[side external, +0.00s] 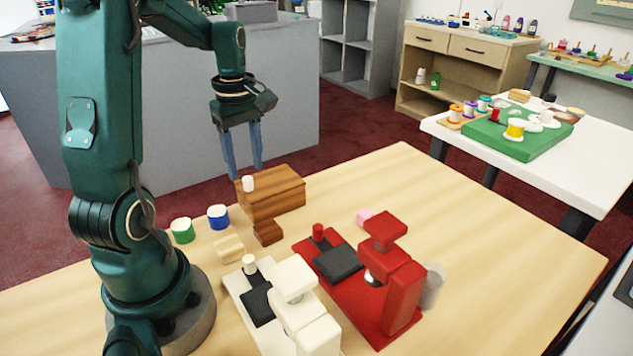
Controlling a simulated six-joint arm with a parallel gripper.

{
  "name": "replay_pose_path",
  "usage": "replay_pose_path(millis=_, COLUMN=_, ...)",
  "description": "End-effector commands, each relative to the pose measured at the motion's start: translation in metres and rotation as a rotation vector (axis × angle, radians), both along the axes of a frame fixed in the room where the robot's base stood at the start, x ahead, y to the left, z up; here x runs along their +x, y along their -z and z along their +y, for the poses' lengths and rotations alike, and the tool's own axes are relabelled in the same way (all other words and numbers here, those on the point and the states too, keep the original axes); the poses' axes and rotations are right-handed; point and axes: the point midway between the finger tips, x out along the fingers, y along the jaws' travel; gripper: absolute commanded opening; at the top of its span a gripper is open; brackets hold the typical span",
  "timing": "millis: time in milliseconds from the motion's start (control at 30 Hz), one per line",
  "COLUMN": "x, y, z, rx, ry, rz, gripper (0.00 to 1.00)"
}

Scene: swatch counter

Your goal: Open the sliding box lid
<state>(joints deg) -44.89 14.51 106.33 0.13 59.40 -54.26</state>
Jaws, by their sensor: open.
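A brown wooden box (276,194) stands on the table, left of the table's middle. A small white knob (248,183) sits at its left end. I see no clear gap between lid and box. My gripper (246,172) points down with its two blue fingers apart. The fingertips are just above the knob in the picture, one to each side. I cannot tell whether they touch it. Nothing is held between the fingers.
A small brown block (267,232) is in front of the box. Green (182,231) and blue (218,217) pots and a pale block (229,248) lie left. White (294,279) and red (383,232) devices stand nearer the camera. The table's right side is clear.

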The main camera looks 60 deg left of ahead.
Motion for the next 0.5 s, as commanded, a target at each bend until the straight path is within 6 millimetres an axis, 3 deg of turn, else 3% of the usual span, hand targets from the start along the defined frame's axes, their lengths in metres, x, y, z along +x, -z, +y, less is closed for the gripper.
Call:
replay_pose_path(millis=200, x=0.000, y=0.024, z=-0.001, rx=-0.001, ry=0.002, rz=0.001, gripper=0.55)
replay_pose_path(millis=500, x=0.000, y=0.029, z=-0.001, rx=0.000, ry=0.003, rz=-0.001, gripper=0.55)
